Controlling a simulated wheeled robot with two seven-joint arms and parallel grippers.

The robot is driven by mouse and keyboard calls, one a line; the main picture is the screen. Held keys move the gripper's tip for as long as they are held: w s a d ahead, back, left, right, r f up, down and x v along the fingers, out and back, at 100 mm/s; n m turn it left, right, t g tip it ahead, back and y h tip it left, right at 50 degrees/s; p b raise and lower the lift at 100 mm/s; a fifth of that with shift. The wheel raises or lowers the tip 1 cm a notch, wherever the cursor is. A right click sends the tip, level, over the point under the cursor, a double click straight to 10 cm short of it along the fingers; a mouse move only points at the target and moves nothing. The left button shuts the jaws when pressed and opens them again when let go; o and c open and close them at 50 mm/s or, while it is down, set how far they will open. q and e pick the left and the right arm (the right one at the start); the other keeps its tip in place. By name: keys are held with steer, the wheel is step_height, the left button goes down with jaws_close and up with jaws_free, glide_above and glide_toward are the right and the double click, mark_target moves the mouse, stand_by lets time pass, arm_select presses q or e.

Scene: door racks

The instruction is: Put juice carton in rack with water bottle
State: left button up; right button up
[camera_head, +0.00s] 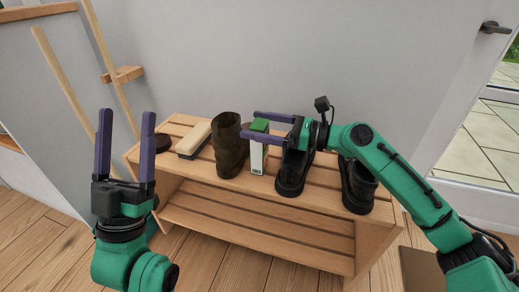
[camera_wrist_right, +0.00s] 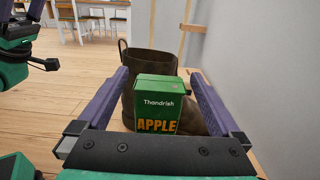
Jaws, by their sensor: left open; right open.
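The juice carton (camera_head: 257,160), white with a green top, stands upright on the wooden slatted rack (camera_head: 240,222) between brown boots and dark shoes. In the right wrist view the green "APPLE" carton (camera_wrist_right: 158,102) appears between my right gripper's fingers (camera_wrist_right: 158,74), with space on both sides. In the head view my right gripper (camera_head: 249,124) is open at the carton's top, one finger on its far side and one on its near side. My left gripper (camera_head: 127,113) is open, empty and pointing up at the left, apart from the rack. No water bottle is visible.
Brown boots (camera_head: 229,150) stand just left of the carton, and dark shoes (camera_head: 357,185) stand to its right. A brush (camera_head: 194,138) and a dark round item (camera_head: 156,144) lie at the rack's left end. The visible lower shelf looks empty. A wall rises behind.

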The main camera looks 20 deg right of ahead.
jaws_close()
steer(key=shift+r, duration=0.15)
